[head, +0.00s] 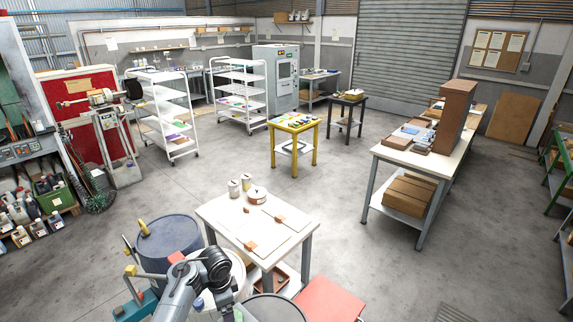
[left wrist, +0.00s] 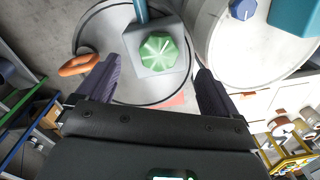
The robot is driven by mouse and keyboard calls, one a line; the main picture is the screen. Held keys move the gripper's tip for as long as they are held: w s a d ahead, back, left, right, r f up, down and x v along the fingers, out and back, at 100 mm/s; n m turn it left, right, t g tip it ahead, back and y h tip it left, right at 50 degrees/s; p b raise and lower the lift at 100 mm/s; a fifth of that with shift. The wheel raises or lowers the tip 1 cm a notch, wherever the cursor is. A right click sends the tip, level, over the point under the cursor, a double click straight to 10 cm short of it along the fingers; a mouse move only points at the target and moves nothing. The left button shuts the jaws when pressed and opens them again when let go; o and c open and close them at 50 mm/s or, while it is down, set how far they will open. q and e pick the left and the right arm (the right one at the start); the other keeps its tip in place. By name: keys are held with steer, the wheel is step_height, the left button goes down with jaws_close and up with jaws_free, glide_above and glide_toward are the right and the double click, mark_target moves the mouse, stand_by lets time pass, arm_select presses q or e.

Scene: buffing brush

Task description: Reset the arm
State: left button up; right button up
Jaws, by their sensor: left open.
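My left arm (head: 180,292) reaches in from the bottom of the head view, above a group of drums. I cannot make out its gripper fingers clearly there. In the left wrist view my left gripper (left wrist: 157,67) is open, with its two dark fingers wide apart. Nothing is held between them. Beyond the fingers is a grey drum lid (left wrist: 102,38) with a grey block that carries a green knob (left wrist: 158,50). I cannot tell how far the fingers are from the knob. My right arm and gripper are not in view.
A blue-grey drum (head: 170,240) stands by the arm. A white-topped table (head: 225,212) with cans and flat panels is just beyond. A red surface (head: 330,300) is at the bottom. A long workbench (head: 385,157) stands at right. Open concrete floor (head: 340,200) lies between the tables.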

arm_select(q)
steer(key=s+a+f+n+t+p, duration=0.1)
steer(key=s+f+n+p, duration=0.15)
steer(key=s, duration=0.65)
steer(key=s+a+f+n+t+p, duration=0.1)
steer(key=s+a+f+n+p, duration=0.15)
steer(key=s, duration=0.55)
steer(key=s+d+r+n+p, duration=0.1)
steer(key=s+r+n, duration=0.1)
steer(key=s+r, duration=0.4)
steer(key=s+d+r+n+t+p, duration=0.1)
steer(key=s+r, duration=0.6)
steer(key=s, duration=0.8)
steer(key=shift+s+d+r+n+p, duration=0.15)
steer(key=shift+d+r+n+p, duration=0.1)
steer(key=shift+n+p, duration=0.6)
